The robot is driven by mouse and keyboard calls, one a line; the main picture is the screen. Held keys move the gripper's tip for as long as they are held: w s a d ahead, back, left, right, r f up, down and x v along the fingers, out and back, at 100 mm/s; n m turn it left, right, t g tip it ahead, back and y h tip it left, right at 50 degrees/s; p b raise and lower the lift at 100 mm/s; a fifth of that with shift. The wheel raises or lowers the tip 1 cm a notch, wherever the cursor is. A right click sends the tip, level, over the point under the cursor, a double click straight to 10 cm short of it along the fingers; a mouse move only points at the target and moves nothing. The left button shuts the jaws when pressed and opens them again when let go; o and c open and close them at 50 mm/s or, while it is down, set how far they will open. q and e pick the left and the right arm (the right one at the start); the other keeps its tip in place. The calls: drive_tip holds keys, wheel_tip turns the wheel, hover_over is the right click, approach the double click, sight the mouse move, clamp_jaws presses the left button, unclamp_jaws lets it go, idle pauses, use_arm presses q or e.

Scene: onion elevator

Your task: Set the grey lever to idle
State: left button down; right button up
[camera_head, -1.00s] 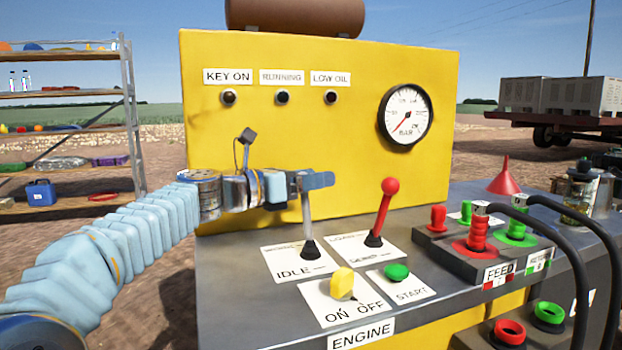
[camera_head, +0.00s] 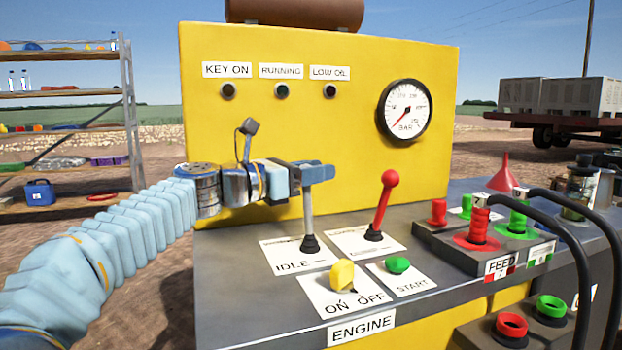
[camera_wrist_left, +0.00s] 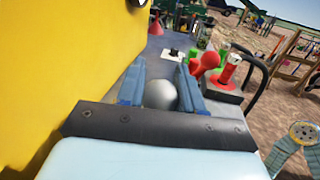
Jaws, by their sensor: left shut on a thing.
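The grey lever (camera_head: 307,215) stands nearly upright on the engine panel, on a white plate (camera_head: 285,263) marked IDLE at its near edge; the far marking is too small to read. My left gripper (camera_head: 318,173) comes in from the left and is shut on the lever's top, hiding its knob in the head view. In the left wrist view the round grey knob (camera_wrist_left: 160,95) sits between the two blue fingers (camera_wrist_left: 160,82). My right gripper is not in view.
A red lever (camera_head: 383,205) stands just right of the grey one. A yellow key switch (camera_head: 342,273) and green START button (camera_head: 398,265) are in front. The yellow panel (camera_head: 330,140) rises behind. Hoses and red and green couplings (camera_head: 478,226) are at right.

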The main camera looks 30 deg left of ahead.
use_arm(q)
drive_tip(key=s+d+m+h+b, duration=0.1)
drive_tip(key=s+d+m+b, duration=0.3)
drive_tip(key=m+b, duration=0.1)
drive_tip(key=shift+d+f+m+t+b, duration=0.15)
drive_tip(key=shift+d+m+t+b, duration=0.15)
drive_tip(key=shift+d+m+b, duration=0.1)
idle(0.3)
drive_tip(key=c, duration=0.8)
unclamp_jaws()
drive_tip(key=shift+s, duration=0.1)
drive_tip(key=shift+o, duration=0.2)
drive_tip(key=v, duration=1.3)
drive_tip(key=shift+s+a, duration=0.2)
drive_tip(key=shift+s, duration=0.1)
